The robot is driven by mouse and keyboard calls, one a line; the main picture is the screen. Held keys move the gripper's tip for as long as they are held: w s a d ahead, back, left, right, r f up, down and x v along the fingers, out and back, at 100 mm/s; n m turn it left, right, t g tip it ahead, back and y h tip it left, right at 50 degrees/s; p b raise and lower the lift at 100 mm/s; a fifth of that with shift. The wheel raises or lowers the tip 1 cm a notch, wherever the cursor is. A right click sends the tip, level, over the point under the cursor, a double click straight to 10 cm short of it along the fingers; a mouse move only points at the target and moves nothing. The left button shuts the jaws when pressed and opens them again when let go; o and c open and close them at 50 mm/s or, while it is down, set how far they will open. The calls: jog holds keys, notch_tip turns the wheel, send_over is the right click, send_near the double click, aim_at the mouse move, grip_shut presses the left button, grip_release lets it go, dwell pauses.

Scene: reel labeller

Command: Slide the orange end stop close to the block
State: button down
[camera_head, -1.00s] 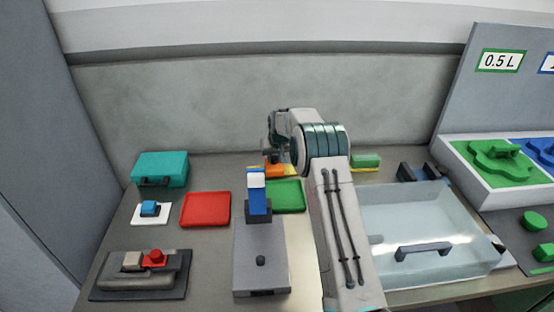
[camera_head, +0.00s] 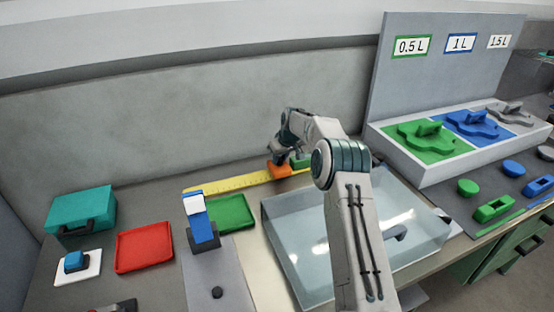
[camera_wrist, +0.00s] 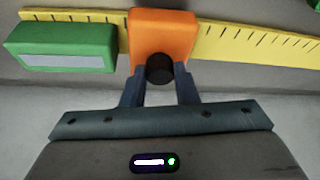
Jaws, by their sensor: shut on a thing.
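The orange end stop (camera_head: 280,171) sits on the yellow ruler strip (camera_head: 235,183) at the back of the table. In the wrist view the orange end stop (camera_wrist: 163,38) has a dark round knob (camera_wrist: 160,68) on its near side. My gripper (camera_wrist: 160,85) is shut on that knob, one finger on each side. The green block (camera_wrist: 62,48) lies to the left of the stop along the ruler in the wrist view, with a narrow gap between them. In the head view the green block (camera_head: 300,162) shows just right of the stop, partly hidden by my arm.
A clear bin (camera_head: 282,240) stands in front of the ruler, partly behind my arm. A green tray (camera_head: 232,213), a red tray (camera_head: 144,250) and a blue-topped device (camera_head: 203,235) are to the left. The ruler's left stretch is bare.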

jog(key=shift+w+d, duration=0.1)
jog(key=shift+d, duration=0.25)
jog(key=c, duration=1.1)
grip_release()
jog(key=b+v, duration=0.2)
jog(key=v, duration=1.2)
jog(key=shift+f, duration=0.1)
